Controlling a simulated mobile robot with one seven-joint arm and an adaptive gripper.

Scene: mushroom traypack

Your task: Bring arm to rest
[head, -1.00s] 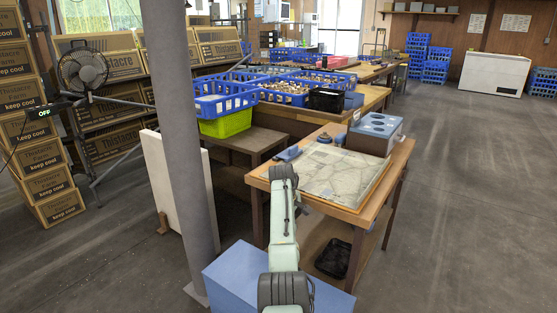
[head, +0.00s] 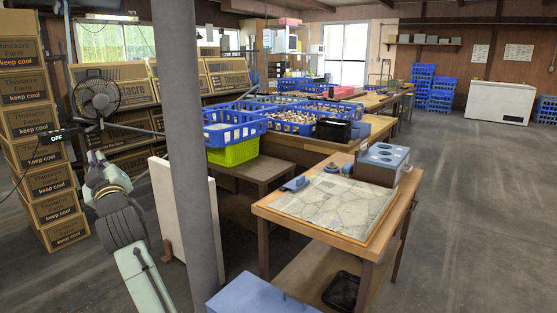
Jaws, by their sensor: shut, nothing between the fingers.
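My arm (head: 145,280) reaches up from the bottom left of the head view, left of the grey post. My gripper (head: 96,157) is at its far end, small and pointing away, and looks shut and empty. In the picture it lies in front of the stacked cartons and below the fan. Its distance from them is hard to tell. No object is seen held.
A grey post (head: 192,150) stands just right of my arm, with a white panel (head: 205,240) behind it. Cartons (head: 40,135) and a fan (head: 97,97) are at the left. A wooden table (head: 330,243) with a map-like board is at the right. Open floor lies far right.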

